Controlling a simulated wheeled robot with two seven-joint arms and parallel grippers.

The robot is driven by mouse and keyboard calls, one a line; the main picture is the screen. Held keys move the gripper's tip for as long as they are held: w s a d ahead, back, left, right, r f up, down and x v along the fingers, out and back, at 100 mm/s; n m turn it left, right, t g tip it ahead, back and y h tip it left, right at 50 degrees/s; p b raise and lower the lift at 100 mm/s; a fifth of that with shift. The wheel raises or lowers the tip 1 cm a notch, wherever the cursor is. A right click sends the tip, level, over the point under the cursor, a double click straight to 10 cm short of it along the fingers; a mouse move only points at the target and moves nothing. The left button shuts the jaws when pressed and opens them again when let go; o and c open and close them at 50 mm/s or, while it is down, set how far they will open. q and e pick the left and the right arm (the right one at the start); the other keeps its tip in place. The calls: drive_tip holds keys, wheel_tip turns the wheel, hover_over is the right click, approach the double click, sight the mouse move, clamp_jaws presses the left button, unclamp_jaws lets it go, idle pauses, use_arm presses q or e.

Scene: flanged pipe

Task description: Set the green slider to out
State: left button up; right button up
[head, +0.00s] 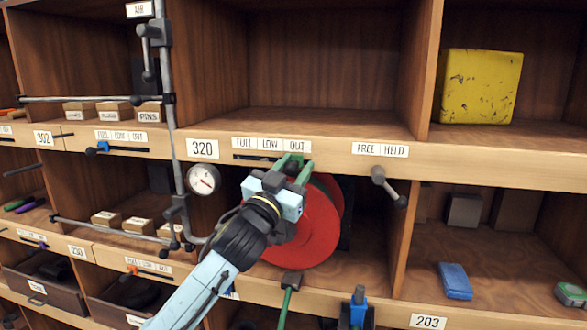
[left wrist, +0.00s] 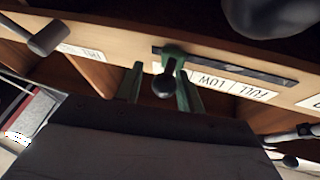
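The green slider (left wrist: 173,53) sits on a dark slot in the shelf edge, with a dark round knob (left wrist: 164,86) facing the left wrist camera. It is near the slot's OUT end, past the LOW label; the fingers partly cover the label there. My left gripper (head: 291,168) is at the slot under the OUT label (head: 297,146) in the head view. Its green fingers (left wrist: 160,92) stand apart on either side of the knob, with a visible gap on one side. In the head view the gripper largely hides the slider. My right gripper is not in view.
A grey lever (head: 389,187) sticks out right of the slider, under the FREE/HELD label. A gauge (head: 203,179) and grey pipe (head: 174,120) stand to the left. A red reel (head: 307,232) is behind my left arm. The compartment above the slider is empty.

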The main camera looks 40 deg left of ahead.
use_arm(q)
drive_tip(key=shift+o, duration=0.5)
drive_tip(key=shift+s+f, duration=0.15)
drive_tip(key=shift+s, duration=0.05)
drive_tip(key=b+v, duration=0.1)
drive_tip(key=v, duration=1.1)
drive_tip(key=shift+s+b, duration=0.35)
drive_tip(key=shift+s, duration=0.1)
drive_tip(key=shift+f, duration=0.15)
